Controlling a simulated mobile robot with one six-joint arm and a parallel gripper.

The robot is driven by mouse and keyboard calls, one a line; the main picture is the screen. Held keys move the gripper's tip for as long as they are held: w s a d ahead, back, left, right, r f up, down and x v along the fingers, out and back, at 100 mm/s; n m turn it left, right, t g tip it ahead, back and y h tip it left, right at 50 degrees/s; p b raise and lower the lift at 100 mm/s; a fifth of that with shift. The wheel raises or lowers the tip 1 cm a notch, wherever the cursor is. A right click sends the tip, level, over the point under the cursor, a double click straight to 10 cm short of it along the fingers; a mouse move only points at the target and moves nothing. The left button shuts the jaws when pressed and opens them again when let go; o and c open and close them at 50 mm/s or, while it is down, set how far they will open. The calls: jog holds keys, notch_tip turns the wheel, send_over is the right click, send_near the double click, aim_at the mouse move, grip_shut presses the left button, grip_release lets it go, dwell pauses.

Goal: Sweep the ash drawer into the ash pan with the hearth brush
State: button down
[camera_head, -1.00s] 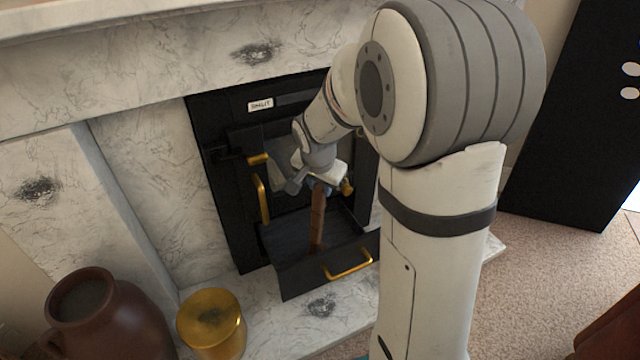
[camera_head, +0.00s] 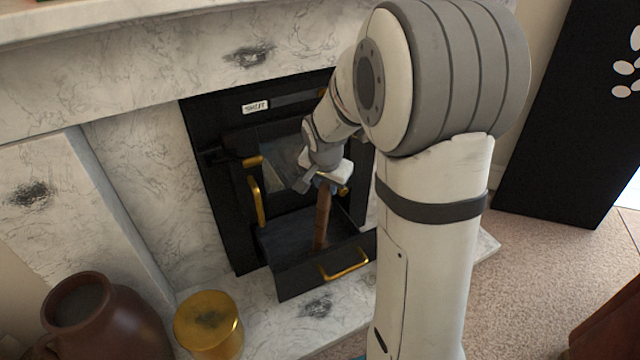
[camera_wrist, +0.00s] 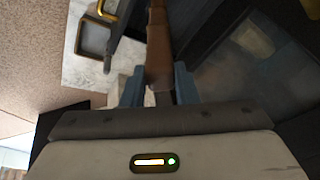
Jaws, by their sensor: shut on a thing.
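My gripper (camera_head: 325,184) is shut on the brown wooden handle of the hearth brush (camera_head: 321,222). The brush points down, slightly tilted, over the ash drawer (camera_head: 292,281); its bristle end is hard to make out. The black drawer is pulled out from the stove and has a brass handle. In the wrist view, the brush handle (camera_wrist: 158,45) runs up between the blue-grey fingers (camera_wrist: 159,86). A dark-rimmed, shallow tray with a short handle, which looks like the ash pan (camera_wrist: 108,55), lies on the marble there. My arm hides that area in the head view.
A brass canister (camera_head: 209,325) and a brown jug (camera_head: 110,322) stand at the lower left. Marble surround (camera_head: 140,150) encloses the stove. A black panel (camera_head: 545,140) stands right.

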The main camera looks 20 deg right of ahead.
jog(key=shift+w+d+f+p, duration=0.1)
jog(key=shift+w+d+p, duration=0.1)
jog(key=shift+d, duration=0.5)
jog(key=shift+w+d+p, duration=0.1)
jog(key=shift+d+p, duration=0.05)
jog(key=shift+d, duration=0.65)
jog(key=shift+w+d+f+p, duration=0.15)
jog(key=shift+d+p, duration=0.25)
jog(key=shift+d, duration=0.85)
jog(key=d, duration=0.1)
jog(key=d+p, duration=0.1)
jog(key=d, duration=0.1)
jog(key=shift+w+r, duration=0.2)
jog(key=shift+w, duration=0.1)
